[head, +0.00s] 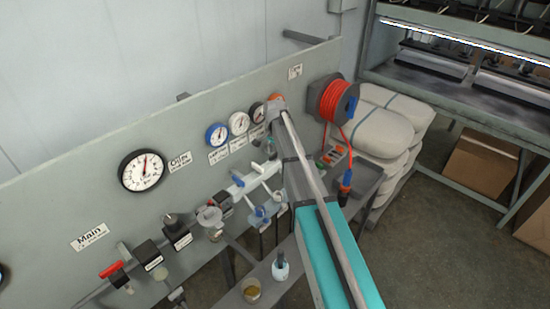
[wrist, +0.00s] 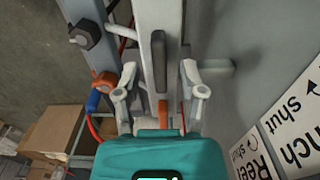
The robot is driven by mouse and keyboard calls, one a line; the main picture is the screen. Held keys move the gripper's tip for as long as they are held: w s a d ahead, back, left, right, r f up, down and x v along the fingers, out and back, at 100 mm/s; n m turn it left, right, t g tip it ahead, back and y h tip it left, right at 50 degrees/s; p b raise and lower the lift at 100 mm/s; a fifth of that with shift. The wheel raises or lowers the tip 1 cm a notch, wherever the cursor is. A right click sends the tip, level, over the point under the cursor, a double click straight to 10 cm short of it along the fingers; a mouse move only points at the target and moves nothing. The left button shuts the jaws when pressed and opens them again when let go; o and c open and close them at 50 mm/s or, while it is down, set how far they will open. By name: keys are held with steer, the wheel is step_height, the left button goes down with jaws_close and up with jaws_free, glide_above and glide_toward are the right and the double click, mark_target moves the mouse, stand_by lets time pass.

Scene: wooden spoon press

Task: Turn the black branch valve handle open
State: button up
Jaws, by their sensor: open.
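The black branch valve handle (wrist: 158,60) shows in the wrist view as a dark bar lying lengthwise along a grey pipe (wrist: 150,15). My gripper (wrist: 160,76) is open, with one pale finger on each side of the pipe and handle. Gaps show between the fingers and the handle, and I cannot tell whether they touch it. A small orange-red piece (wrist: 163,112) lies between the fingers, nearer my wrist. In the head view my arm covers part of the panel, and I cannot make out the handle there.
White "shut" labels (wrist: 285,122) are on the panel at right in the wrist view. An orange hose reel (head: 332,100) stands right of my arm. Pressure gauges (head: 142,170) and a red-handled valve (head: 110,269) are to the left. White sacks (head: 385,120) lie behind.

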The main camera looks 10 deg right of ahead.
steer(key=shift+f, duration=0.45)
jaws_close()
